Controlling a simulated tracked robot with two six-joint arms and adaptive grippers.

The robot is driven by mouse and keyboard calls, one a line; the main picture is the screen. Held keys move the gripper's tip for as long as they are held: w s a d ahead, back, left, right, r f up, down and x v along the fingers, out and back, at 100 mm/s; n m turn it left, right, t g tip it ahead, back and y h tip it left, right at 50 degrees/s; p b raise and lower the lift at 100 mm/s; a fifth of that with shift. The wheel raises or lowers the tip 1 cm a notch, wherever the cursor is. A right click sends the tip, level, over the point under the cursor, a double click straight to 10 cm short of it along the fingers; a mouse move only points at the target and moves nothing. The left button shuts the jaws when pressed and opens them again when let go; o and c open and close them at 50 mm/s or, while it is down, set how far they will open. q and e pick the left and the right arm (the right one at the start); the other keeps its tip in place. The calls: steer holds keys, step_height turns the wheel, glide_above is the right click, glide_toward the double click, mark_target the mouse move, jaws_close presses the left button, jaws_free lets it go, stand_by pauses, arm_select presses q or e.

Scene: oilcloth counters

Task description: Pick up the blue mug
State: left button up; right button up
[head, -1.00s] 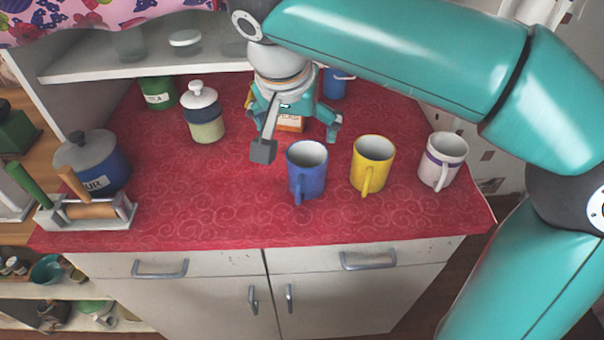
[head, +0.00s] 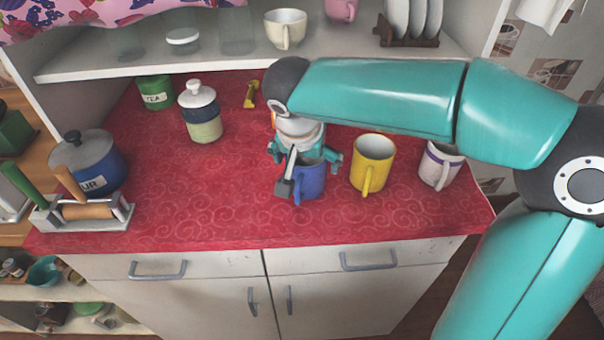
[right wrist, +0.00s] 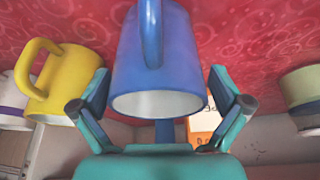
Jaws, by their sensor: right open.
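The blue mug (head: 309,182) stands upright on the red cloth near the front of the counter, its handle toward the front edge. My right gripper (head: 306,160) is over the back of the mug and partly hides its rim. In the right wrist view the mug (right wrist: 158,65) sits between the two spread fingers of the right gripper (right wrist: 160,100), with gaps on both sides. The right gripper is open and holds nothing. My left gripper is not in view.
A yellow mug (head: 371,165) stands close to the right of the blue mug, and a white mug with a purple band (head: 440,168) further right. A lidded jar (head: 203,115) and a blue flour pot (head: 92,162) are at left.

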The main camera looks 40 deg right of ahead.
steer(key=c, duration=1.3)
steer(key=shift+c, duration=0.2)
